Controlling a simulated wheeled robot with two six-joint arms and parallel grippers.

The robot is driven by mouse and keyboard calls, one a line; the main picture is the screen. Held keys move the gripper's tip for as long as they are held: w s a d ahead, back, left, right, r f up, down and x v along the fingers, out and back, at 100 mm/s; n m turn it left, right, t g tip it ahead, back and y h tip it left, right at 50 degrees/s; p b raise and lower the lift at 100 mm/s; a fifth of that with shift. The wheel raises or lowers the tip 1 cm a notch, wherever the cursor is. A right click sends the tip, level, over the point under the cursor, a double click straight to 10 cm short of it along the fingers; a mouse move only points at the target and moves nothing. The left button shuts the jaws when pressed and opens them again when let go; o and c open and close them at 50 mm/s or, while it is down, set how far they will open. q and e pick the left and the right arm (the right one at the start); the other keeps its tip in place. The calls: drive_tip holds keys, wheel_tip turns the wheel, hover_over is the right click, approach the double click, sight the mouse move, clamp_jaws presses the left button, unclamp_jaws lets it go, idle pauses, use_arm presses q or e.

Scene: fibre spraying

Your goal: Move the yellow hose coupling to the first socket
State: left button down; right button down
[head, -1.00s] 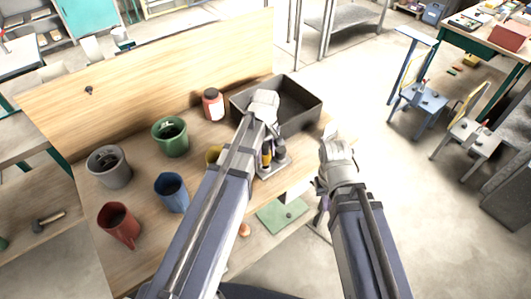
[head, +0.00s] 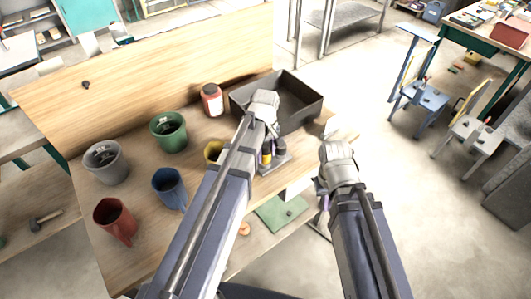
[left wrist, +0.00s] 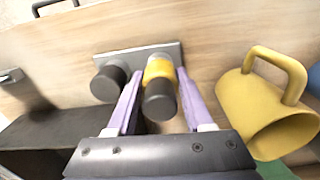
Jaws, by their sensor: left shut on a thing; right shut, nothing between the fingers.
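The yellow hose coupling (left wrist: 159,72) has a yellow band and a dark round end. It stands at the right part of a grey plate (left wrist: 125,58) in the left wrist view; whether it is fully seated is hidden. My left gripper (left wrist: 150,85) is shut on it, with a purple finger on each side. In the head view the yellow coupling (head: 267,159) shows partly below my left gripper (head: 265,150). A dark coupling (left wrist: 108,84) stands on the plate left of it. My right gripper (head: 323,202) is shut and empty, right of the table, its fingers partly hidden.
A dark open bin (head: 304,108) stands behind the plate. A red-and-white jar (head: 212,99) and green (head: 168,132), grey (head: 105,163), blue (head: 169,188), red (head: 115,220) and yellow (left wrist: 265,112) mugs stand to the left. A green mat (head: 280,213) lies nearer.

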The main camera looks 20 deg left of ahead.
sight(266, 145)
use_arm(q)
drive_tip(key=shift+f, duration=0.4)
drive_tip(key=shift+c, duration=1.1)
unclamp_jaws()
drive_tip(key=shift+r, duration=0.1)
wheel_tip(266, 145, up, 8)
drive_tip(key=p, duration=0.7)
drive_tip(key=shift+f, duration=0.2)
drive_tip(key=s+d+f+m+y+b, duration=0.1)
drive_tip(key=s+d+f+m+b, duration=0.2)
drive_tip(key=s+d+m, duration=0.7)
drive_tip(key=s+m, duration=0.3)
drive_tip(key=s, duration=0.1)
